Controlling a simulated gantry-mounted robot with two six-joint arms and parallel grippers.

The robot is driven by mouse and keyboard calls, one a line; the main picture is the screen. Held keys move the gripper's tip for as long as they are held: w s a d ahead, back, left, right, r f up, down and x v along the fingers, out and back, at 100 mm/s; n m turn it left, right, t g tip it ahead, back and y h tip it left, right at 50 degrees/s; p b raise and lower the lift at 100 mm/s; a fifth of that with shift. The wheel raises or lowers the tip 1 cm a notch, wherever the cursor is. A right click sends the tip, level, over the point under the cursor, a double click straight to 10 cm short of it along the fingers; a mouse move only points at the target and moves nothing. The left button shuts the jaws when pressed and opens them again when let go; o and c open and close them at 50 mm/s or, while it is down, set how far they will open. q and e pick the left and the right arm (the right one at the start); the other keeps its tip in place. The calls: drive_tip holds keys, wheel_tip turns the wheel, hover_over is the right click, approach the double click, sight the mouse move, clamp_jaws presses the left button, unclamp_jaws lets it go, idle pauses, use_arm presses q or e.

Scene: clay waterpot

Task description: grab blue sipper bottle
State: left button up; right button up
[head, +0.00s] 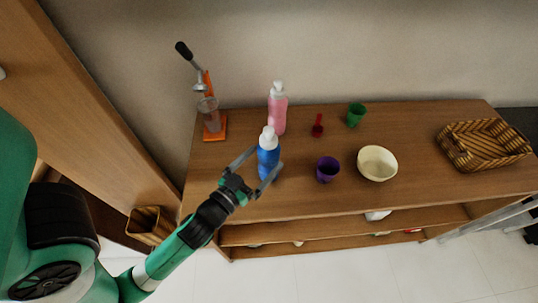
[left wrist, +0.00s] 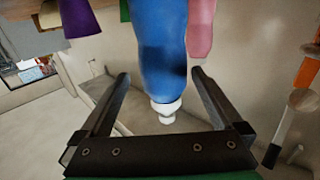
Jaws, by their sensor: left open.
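The blue sipper bottle (head: 268,162) stands upright near the front left part of the wooden table, with a white cap on top. My left gripper (head: 269,156) is open, with one finger on each side of the bottle. In the left wrist view, which looks upside down, the blue bottle (left wrist: 158,35) appears between the two open fingers of my left gripper (left wrist: 160,74), with visible gaps on both sides. My right gripper is not in view.
A pink bottle (head: 278,112) stands just behind the blue one. An orange press (head: 214,127) is at the back left. A purple cup (head: 327,169), cream bowl (head: 377,163), red scoop (head: 318,126), green cup (head: 356,115) and wicker basket (head: 484,145) are to the right.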

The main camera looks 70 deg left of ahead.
use_arm(q)
drive_tip(key=shift+x, duration=0.75)
drive_tip(key=shift+w+a, duration=0.35)
drive_tip(key=p+x, duration=0.1)
drive_tip(key=x, duration=0.3)
drive_tip(key=shift+w+a+f, duration=0.1)
drive_tip(key=shift+a+f, duration=0.05)
drive_tip(key=shift+a, duration=0.1)
clamp_jaws()
